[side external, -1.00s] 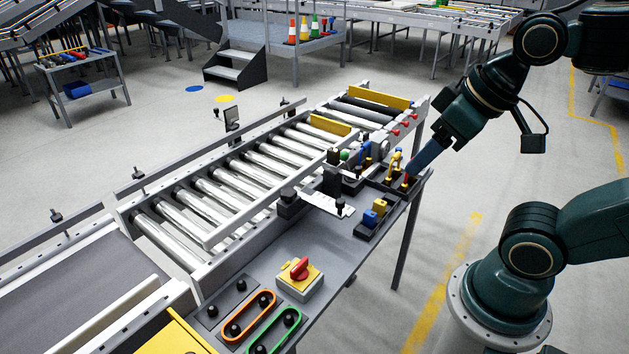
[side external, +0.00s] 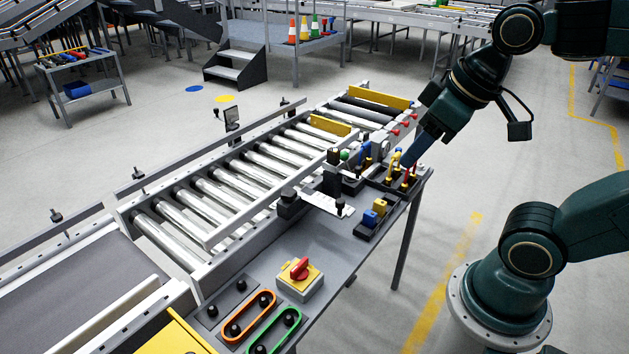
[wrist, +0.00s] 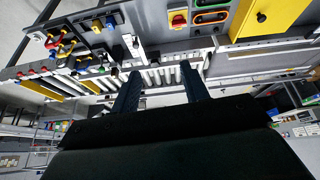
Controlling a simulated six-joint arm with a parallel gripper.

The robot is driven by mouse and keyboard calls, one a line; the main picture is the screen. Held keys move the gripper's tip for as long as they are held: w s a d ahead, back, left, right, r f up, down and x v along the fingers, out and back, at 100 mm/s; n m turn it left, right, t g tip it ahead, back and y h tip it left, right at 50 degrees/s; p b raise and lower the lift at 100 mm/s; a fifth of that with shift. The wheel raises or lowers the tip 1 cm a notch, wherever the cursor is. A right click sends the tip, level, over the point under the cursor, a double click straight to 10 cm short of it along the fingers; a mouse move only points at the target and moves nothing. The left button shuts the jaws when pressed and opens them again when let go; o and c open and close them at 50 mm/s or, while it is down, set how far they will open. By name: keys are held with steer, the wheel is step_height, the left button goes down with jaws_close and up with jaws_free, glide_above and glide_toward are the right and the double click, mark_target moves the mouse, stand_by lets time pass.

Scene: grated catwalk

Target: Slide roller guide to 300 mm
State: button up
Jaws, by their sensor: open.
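A long grey guide rail (side external: 250,203) runs along the near side of the conveyor rollers (side external: 215,192); I take it to be the roller guide. A white scale-like strip (side external: 322,202) with a black knob (side external: 340,208) lies on the bench beside it, next to a black block (side external: 288,203). The scale marks are too small to read. My gripper (side external: 405,162) is over the bench's far right corner, by the tool tray, apart from the rail. In the wrist view my gripper (wrist: 160,88) shows two separated fingers with nothing held between them.
A dark tray (side external: 398,190) with coloured tools stands below my gripper. A small holder with blue and yellow blocks (side external: 375,214) is nearer. A red-handled yellow switch (side external: 299,270) and orange and green loops (side external: 248,315) occupy the front. The bench's middle (side external: 322,245) is clear.

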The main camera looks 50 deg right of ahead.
steer(key=w+d+f+n+g, duration=0.3)
steer(key=w+d+n, duration=0.1)
steer(key=w, duration=0.7)
steer(key=n+g, duration=0.2)
steer(key=n, duration=0.2)
glide_above(340, 200)
step_height(340, 200, down, 10)
steer(key=shift+f, duration=0.15)
step_height(340, 200, down, 14)
steer(key=shift+r, duration=0.2)
jaws_close()
